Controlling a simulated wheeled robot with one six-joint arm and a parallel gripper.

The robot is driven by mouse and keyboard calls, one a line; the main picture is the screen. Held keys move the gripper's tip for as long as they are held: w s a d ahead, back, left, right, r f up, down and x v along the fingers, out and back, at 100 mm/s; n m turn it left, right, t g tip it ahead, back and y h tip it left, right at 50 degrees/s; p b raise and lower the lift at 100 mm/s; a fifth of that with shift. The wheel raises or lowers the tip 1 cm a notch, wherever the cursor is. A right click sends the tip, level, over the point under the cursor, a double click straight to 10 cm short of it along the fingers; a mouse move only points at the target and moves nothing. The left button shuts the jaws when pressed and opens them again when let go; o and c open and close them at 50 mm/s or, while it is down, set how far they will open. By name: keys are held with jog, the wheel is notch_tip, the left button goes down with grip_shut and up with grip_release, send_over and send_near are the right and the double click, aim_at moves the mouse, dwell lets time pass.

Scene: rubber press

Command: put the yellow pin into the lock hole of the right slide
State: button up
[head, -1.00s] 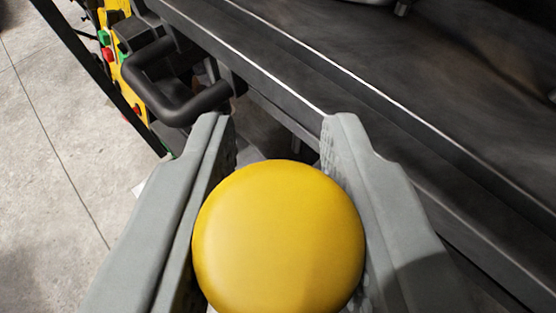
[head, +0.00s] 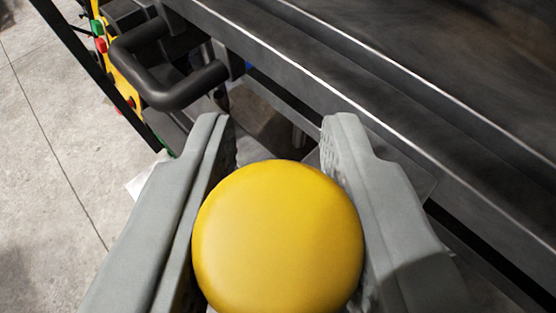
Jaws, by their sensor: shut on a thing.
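The yellow pin shows as a large round yellow head (head: 278,240) at the bottom middle of the view. My gripper (head: 280,135) is shut on the pin, with one grey finger on each side of the head. The pin's shaft is hidden behind its head. I cannot make out the lock hole. A dark metal slab with bright edges (head: 330,95) runs diagonally across the upper right; I cannot tell whether it is the right slide.
A black bent handle (head: 175,92) stands out ahead and left of my fingers. Behind it is a yellow panel (head: 122,85) with red and green buttons. Bare concrete floor (head: 60,150) lies to the left. A dark gap shows between my fingertips.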

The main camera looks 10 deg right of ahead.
jog(key=shift+f, duration=1.1)
dwell(0.6)
jog(key=o, duration=1.1)
jog(key=v, duration=1.7)
jog(key=shift+s+a, duration=0.1)
jog(key=shift+s, duration=0.15)
